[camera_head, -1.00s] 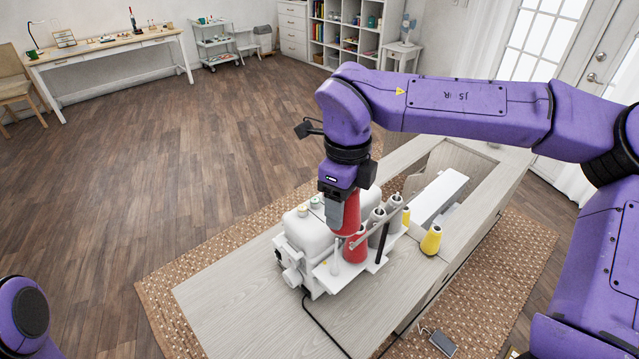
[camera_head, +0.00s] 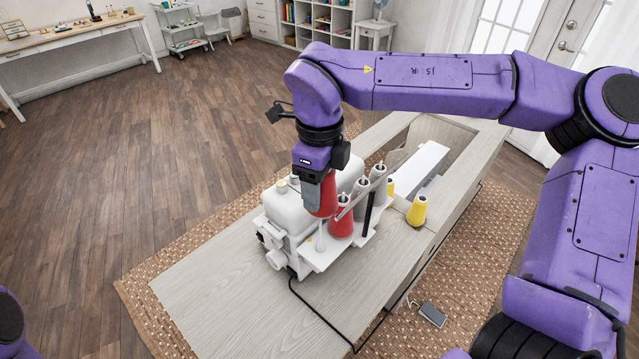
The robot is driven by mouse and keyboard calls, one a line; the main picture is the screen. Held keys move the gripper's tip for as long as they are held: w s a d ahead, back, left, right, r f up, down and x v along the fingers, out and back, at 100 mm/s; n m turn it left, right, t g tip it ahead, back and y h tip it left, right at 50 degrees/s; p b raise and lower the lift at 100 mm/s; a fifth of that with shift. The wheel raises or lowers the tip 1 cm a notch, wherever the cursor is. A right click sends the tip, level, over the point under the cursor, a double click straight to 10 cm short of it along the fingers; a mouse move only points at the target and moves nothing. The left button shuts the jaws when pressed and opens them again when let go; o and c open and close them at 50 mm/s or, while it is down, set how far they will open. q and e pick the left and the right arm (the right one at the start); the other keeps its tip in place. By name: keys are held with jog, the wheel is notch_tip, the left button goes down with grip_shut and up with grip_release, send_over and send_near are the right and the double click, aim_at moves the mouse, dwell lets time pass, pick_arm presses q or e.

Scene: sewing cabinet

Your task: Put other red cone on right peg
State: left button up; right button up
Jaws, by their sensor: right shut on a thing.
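My right gripper (camera_head: 313,193) is shut on a red cone (camera_head: 328,200) and holds it, roughly upright, above the thread stand (camera_head: 325,262) on the machine. The gripper body hides part of this cone. A second red cone (camera_head: 341,224) stands on the thread stand, just right of and below the held one in the picture. A bare pale peg (camera_head: 320,240) rises at the stand's left end, just below the held cone. Whether the held cone touches the peg cannot be told. My left gripper is out of view.
Grey cones (camera_head: 361,197) stand behind the seated red cone, near a dark post (camera_head: 368,214). A yellow cone (camera_head: 417,211) stands on the cabinet top (camera_head: 215,290), with another yellow one (camera_head: 391,187) behind. The white sewing machine (camera_head: 292,208) is close left. A black cable crosses the front.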

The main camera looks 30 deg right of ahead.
jog(key=shift+s+r, duration=0.1)
jog(key=shift+w, duration=0.2)
jog(key=shift+s+f+p, duration=0.1)
jog(key=shift+f+p, duration=0.1)
jog(key=shift+p, duration=0.1)
jog(key=shift+f, duration=0.2)
jog(key=shift+r, duration=0.1)
jog(key=shift+a+p, duration=0.1)
jog(key=shift+p, duration=0.2)
dwell(0.4)
